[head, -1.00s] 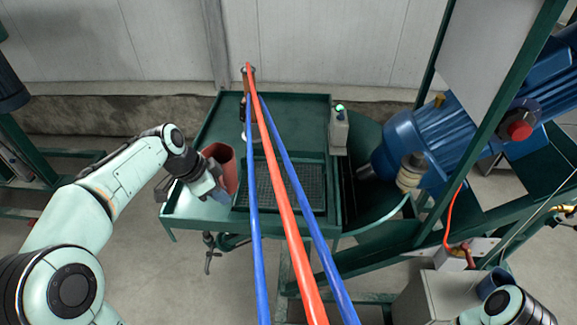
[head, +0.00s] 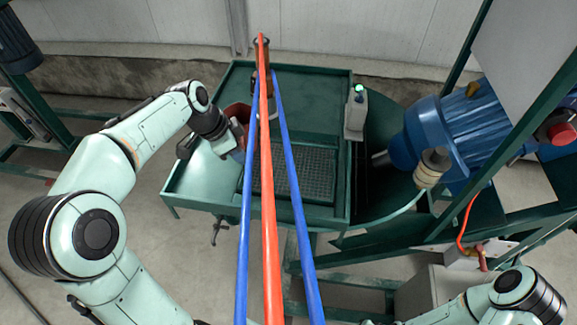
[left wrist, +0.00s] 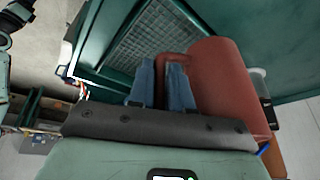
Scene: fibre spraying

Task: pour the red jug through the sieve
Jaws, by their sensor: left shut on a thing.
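The red jug (head: 238,112) is at the left side of the green table, partly hidden behind my left gripper (head: 234,152). In the left wrist view, the jug (left wrist: 222,80) fills the right of the picture. The blue fingers of my left gripper (left wrist: 160,82) are shut on its handle. The sieve (head: 305,172) is a dark mesh set in the table, to the right of the gripper, and the hoses cross in front of it. The sieve mesh (left wrist: 158,38) also shows behind the fingers in the left wrist view. My right gripper is out of view; only part of that arm shows.
One red hose (head: 268,200) and two blue ones run across the middle of the head view. A grey box (head: 356,112) with a green light stands right of the sieve. A large blue motor (head: 450,135) and green frame posts take up the right side.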

